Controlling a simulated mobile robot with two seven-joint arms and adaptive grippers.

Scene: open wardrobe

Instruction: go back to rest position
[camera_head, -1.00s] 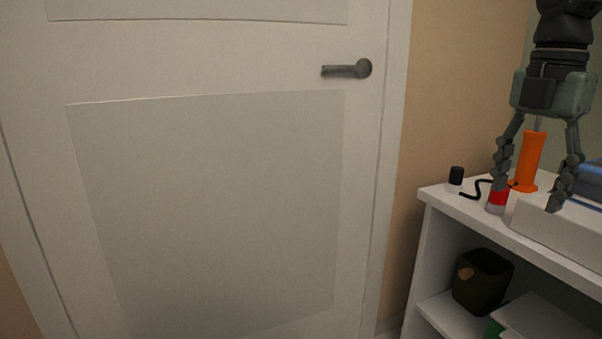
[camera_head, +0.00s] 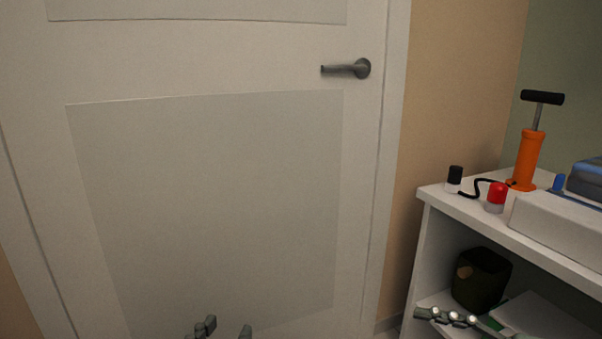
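My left gripper (camera_head: 226,330) shows only its fingertips at the bottom edge, in front of the door. The two fingertips stand apart with nothing seen between them. My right gripper (camera_head: 462,319) is at the bottom right, in front of the shelf unit's lower opening. Only part of its fingers shows, seen from the side, so its opening cannot be told. No held thing shows at either gripper.
A white door (camera_head: 220,215) with a dark handle (camera_head: 346,69) fills the left and middle. On the white shelf unit (camera_head: 428,245) stand an orange pump (camera_head: 528,160), a red-topped bottle (camera_head: 496,195) and a black-capped bottle (camera_head: 454,179). A dark bin (camera_head: 483,279) stands inside.

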